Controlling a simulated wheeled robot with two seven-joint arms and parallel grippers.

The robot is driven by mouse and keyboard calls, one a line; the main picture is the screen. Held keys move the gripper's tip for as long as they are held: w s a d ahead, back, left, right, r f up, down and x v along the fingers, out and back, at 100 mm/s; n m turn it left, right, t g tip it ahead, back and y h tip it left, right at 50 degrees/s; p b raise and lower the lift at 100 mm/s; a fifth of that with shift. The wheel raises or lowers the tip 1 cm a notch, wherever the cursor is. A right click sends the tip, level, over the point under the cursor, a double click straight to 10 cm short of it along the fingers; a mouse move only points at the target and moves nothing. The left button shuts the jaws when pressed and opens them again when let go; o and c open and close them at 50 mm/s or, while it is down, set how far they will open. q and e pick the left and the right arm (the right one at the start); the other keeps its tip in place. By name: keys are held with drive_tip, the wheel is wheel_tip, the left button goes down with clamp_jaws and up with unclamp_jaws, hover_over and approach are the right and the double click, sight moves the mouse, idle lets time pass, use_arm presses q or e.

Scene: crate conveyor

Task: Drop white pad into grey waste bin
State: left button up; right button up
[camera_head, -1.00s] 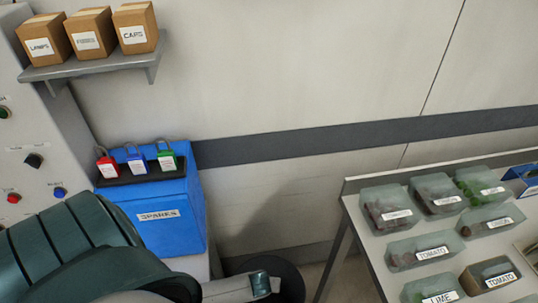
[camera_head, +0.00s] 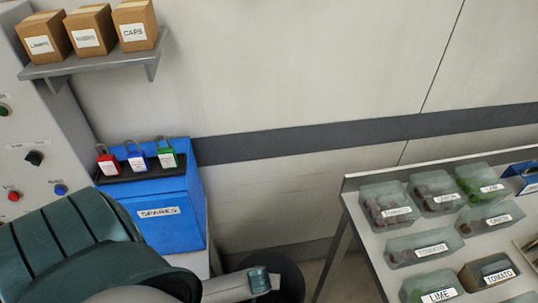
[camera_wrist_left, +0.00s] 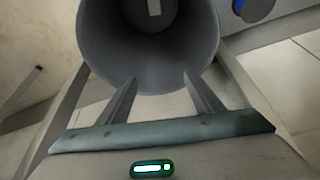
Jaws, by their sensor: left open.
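The grey waste bin (camera_wrist_left: 95,50) is a round, open bin in the left wrist view, just beyond my left gripper (camera_wrist_left: 160,77). The two fingers are apart with nothing between them, pointing towards the bin's mouth. A small white rectangle, which looks like the white pad (camera_wrist_left: 154,8), shows inside the bin at the top edge of that view, clear of the fingers. In the head view the dark bin (camera_head: 291,280) is on the floor at the bottom, partly hidden by my left gripper (camera_head: 272,284). My right gripper is in neither view.
A blue spares box (camera_head: 160,226) with several padlocks stands left of the bin. A table (camera_head: 352,190) with several labelled food containers is on the right. A shelf (camera_head: 90,64) with cartons hangs on the wall.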

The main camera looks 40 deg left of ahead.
use_arm(q)
drive_tip(key=v, duration=1.4)
drive_tip(key=shift+r, duration=0.2)
drive_tip(key=shift+s, duration=0.1)
drive_tip(key=shift+d, duration=0.15)
